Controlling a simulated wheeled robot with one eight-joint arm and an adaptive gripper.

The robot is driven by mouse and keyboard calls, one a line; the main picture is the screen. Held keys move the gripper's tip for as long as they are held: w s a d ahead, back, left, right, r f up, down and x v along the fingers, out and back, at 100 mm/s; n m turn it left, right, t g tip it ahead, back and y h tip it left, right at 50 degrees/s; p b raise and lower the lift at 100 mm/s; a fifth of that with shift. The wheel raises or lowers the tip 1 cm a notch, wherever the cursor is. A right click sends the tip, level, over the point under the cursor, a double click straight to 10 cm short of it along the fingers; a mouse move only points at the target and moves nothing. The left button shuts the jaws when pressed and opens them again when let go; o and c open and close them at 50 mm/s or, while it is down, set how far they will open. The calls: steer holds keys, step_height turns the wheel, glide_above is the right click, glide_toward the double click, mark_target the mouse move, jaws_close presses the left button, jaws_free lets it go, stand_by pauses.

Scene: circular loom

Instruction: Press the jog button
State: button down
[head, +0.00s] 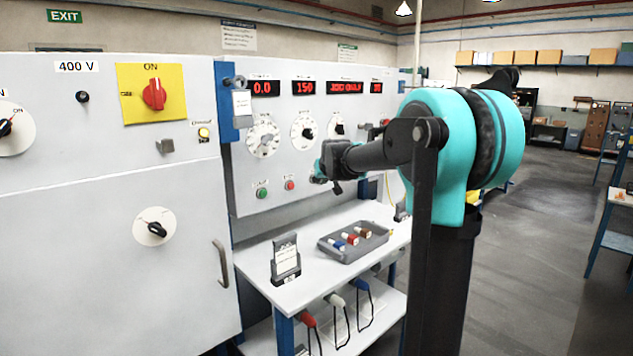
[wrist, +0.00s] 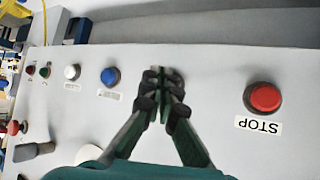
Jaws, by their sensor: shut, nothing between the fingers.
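Which button is the jog button I cannot tell, as the small labels are unreadable. In the wrist view a blue button (wrist: 110,76) and a white button (wrist: 71,72) sit on the pale panel, each with a small label. My gripper (wrist: 163,78) is shut and empty, its fingertips over the panel between the blue button and a red button (wrist: 265,97) labelled STOP, closer to the blue one. Whether the tips touch the panel is unclear. In the head view my gripper (head: 322,168) is at the lower panel, and my arm hides the panel to its right.
In the head view a green button (head: 262,193) and dials (head: 263,136) are on the panel. Below it, a shelf (head: 330,218) bears a grey tray (head: 355,249) of coloured parts and a card holder (head: 286,264). In the wrist view a dark lever (wrist: 35,151) sticks out at left.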

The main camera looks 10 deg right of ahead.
steer(key=shift+w+a, duration=0.3)
steer(key=shift+w, duration=0.1)
stand_by(0.5)
steer(key=shift+s+d, duration=0.1)
steer(key=shift+s, duration=0.05)
steer(key=shift+s+d, duration=0.45)
steer(key=shift+s, duration=0.15)
steer(key=shift+s+d, duration=0.75)
steer(key=shift+s, duration=0.25)
steer(key=shift+s+d, duration=0.7)
steer(key=shift+s, duration=0.3)
stand_by(4.4)
